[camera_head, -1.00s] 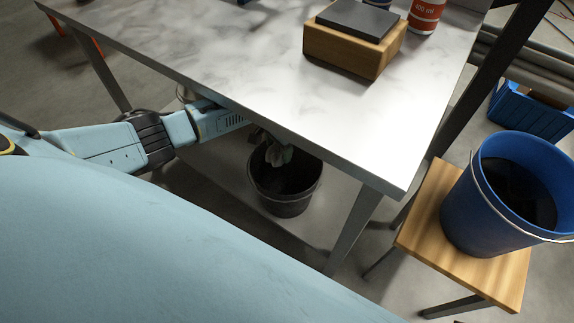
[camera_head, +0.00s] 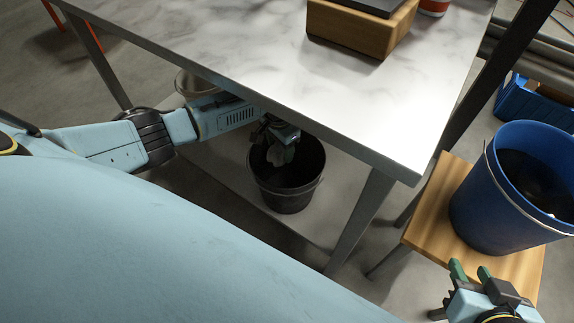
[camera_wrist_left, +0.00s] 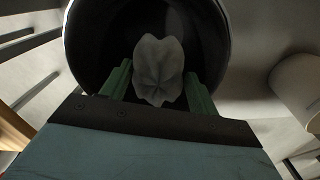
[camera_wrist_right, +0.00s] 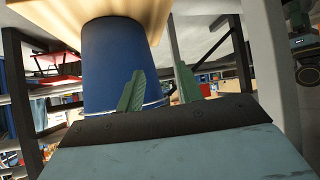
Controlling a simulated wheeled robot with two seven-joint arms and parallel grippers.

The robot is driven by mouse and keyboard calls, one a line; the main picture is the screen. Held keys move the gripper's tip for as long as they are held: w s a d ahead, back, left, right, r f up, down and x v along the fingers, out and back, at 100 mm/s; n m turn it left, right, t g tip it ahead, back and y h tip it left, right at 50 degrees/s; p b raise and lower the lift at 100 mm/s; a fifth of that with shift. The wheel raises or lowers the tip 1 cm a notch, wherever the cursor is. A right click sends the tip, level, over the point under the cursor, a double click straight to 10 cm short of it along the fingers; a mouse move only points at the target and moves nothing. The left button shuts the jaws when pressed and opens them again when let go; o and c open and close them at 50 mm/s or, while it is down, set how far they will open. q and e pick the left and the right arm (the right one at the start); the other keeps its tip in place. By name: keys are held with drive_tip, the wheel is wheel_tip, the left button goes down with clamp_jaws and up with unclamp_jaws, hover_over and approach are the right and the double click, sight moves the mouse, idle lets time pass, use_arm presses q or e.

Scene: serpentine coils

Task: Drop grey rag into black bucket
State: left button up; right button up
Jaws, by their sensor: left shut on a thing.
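The black bucket (camera_head: 287,190) stands on the lower shelf beneath the marble-topped table; its dark inside (camera_wrist_left: 205,35) fills the upper part of the left wrist view. The grey rag (camera_head: 280,153) hangs at the bucket's mouth in the head view, and it is crumpled between the green fingers in the left wrist view (camera_wrist_left: 158,72). My left gripper (camera_head: 278,134) reaches under the tabletop and is shut on the rag. My right gripper (camera_head: 471,270) is at the lower right, by the wooden stool; its green fingers stand apart with nothing between them in the right wrist view (camera_wrist_right: 160,90).
The marble tabletop (camera_head: 250,50) overhangs my left arm. A wooden block (camera_head: 355,30) sits on it. A blue bucket (camera_head: 480,205) with dark contents stands on a wooden stool (camera_head: 428,222) at the right. A pale round container (camera_head: 192,84) is behind my left forearm.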

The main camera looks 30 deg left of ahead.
use_arm(q)
drive_tip(key=shift+f+b, duration=0.45)
drive_tip(key=shift+f, duration=0.15)
use_arm(e)
drive_tip(key=w+a+r+t+y, duration=0.1)
drive_tip(key=w+a+r+t, duration=0.1)
drive_tip(key=r, duration=0.3)
drive_tip(key=shift+w+t, duration=0.5)
drive_tip(key=shift+t, duration=0.4)
use_arm(q)
drive_tip(key=o, duration=1)
use_arm(e)
drive_tip(key=shift+d+f, duration=0.1)
use_arm(q)
drive_tip(key=shift+r, duration=0.25)
wheel_tip(320, 180, up, 3)
drive_tip(key=shift+r+p, duration=0.1)
drive_tip(key=shift+p, duration=0.85)
wheel_tip(320, 180, up, 4)
drive_tip(key=shift+f+p, duration=0.1)
drive_tip(key=shift+p, duration=0.85)
use_arm(e)
drive_tip(key=s+d+f+g+h, duration=0.3)
drive_tip(key=s+d+f+g, duration=0.3)
drive_tip(key=s+f+g, duration=0.4)
drive_tip(key=s, duration=0.2)
drive_tip(key=shift+s+g, duration=0.35)
drive_tip(key=shift+g, duration=0.05)
